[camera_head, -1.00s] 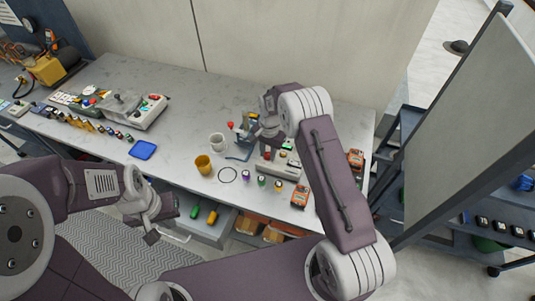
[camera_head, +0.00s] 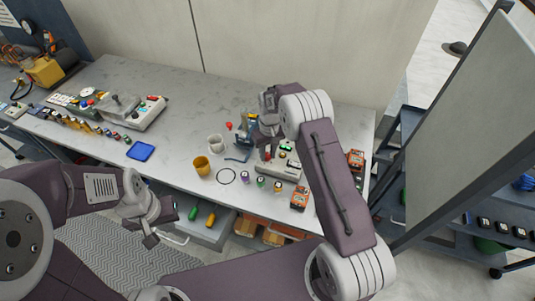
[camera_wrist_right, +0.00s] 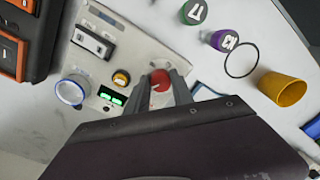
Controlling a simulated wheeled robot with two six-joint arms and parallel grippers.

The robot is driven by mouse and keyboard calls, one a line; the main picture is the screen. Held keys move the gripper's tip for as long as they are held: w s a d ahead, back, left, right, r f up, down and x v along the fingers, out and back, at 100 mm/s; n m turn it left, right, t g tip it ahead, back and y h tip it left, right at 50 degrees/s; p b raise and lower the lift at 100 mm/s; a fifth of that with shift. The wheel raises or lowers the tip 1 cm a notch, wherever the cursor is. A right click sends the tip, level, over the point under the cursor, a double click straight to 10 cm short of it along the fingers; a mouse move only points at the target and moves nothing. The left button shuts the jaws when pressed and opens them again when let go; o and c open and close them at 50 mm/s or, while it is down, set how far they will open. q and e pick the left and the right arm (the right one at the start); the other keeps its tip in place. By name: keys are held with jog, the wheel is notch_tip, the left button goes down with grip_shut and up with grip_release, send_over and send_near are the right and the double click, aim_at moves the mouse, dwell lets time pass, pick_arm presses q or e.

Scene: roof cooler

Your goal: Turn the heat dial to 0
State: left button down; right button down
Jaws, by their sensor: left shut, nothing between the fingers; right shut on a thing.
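The control box (camera_head: 292,171) stands on the right part of the bench, partly hidden by my right arm. In the right wrist view its pale panel (camera_wrist_right: 133,55) carries a red dial (camera_wrist_right: 160,77), a yellow button, a lit green display (camera_wrist_right: 112,96) and a blue-ringed white knob (camera_wrist_right: 72,91). My right gripper (camera_wrist_right: 163,76) points down at the panel and is shut on the red dial, with a finger on either side. Any dial markings are too small to read. My left gripper (camera_head: 150,240) is shut and empty, in front of the bench, away from the box.
A yellow cup (camera_head: 202,166), a white mug (camera_head: 216,144), a black ring (camera_head: 225,176) and small coloured pots stand left of the box. Orange devices (camera_head: 300,197) stand near it. A blue tray (camera_head: 142,150) lies further left.

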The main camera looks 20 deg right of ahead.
aim_at(268, 154)
jog(key=n, duration=0.6)
jog(key=shift+w+r+n, duration=0.1)
jog(key=shift+w+n, duration=0.1)
jog(key=shift+n, duration=0.2)
dwell(0.4)
jog(key=c, duration=1.1)
grip_release()
notch_tip(268, 154, up, 9)
jog(key=b, duration=0.1)
jog(key=shift+b, duration=0.4)
jog(key=shift+w+d, duration=0.1)
